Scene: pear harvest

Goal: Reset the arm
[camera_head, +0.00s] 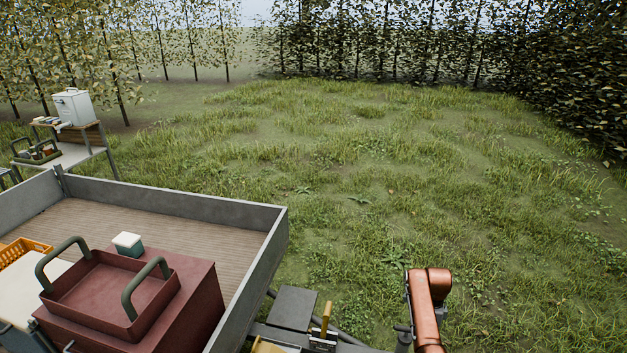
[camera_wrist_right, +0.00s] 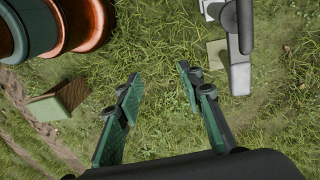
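My right gripper (camera_wrist_right: 160,73) is open in the right wrist view. Its two green-padded fingers are spread apart with only grass between them, and it holds nothing. In the head view, a copper-coloured link of my right arm (camera_head: 430,300) stands up at the bottom right, but its gripper is not visible there. My left arm and left gripper are not visible in either view. No pear can be made out.
A grey-walled trailer (camera_head: 180,203) fills the lower left. It carries a dark red box (camera_head: 205,300) with a green-handled red tray (camera_head: 150,312), a small white-lidded box (camera_head: 128,243) and an orange crate (camera_head: 32,247). A bench (camera_head: 80,152) stands behind. Open grass lies right; hedges line the back.

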